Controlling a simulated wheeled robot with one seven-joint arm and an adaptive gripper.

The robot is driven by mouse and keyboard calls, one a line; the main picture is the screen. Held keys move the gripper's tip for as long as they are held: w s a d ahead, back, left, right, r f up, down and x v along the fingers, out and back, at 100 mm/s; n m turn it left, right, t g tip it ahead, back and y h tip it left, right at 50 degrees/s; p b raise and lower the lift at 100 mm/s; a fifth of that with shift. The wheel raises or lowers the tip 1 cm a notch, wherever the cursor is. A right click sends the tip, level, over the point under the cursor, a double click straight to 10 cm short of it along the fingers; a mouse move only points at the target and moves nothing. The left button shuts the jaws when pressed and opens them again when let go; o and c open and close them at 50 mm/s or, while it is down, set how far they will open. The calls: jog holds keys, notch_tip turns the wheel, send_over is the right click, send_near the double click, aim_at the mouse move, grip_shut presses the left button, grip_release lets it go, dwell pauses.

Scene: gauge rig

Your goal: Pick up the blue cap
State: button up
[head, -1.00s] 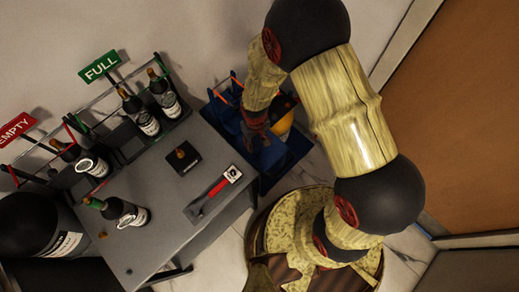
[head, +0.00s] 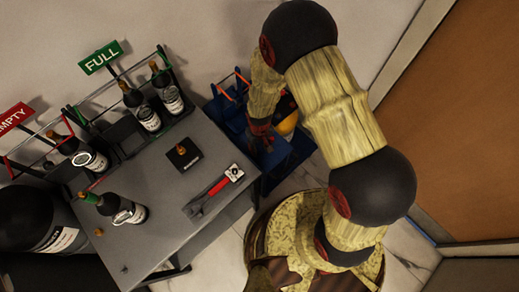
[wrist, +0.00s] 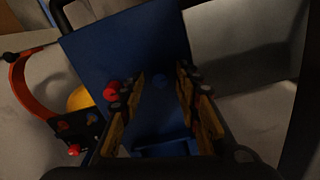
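A small round blue shape, seemingly the blue cap (wrist: 159,81), lies on the blue panel in the wrist view, dark and hard to tell from the blue behind it. My gripper (wrist: 158,92) is open, with its two yellow-and-black fingers on either side of the cap and a gap between them. Nothing is seen between the fingers touching them. In the head view my gripper (head: 262,140) reaches down into the blue cart (head: 290,150). The cap cannot be made out in that view.
A red round piece (wrist: 112,89) sits beside the left finger. A yellow dome (wrist: 80,97) and a red-orange curved handle (wrist: 20,85) are at the left. The grey table (head: 160,210) holds a red-handled wrench (head: 215,190) and several bottles.

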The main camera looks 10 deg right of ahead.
jog(key=c, duration=0.6)
jog(key=shift+r, duration=0.1)
jog(key=shift+c, duration=0.6)
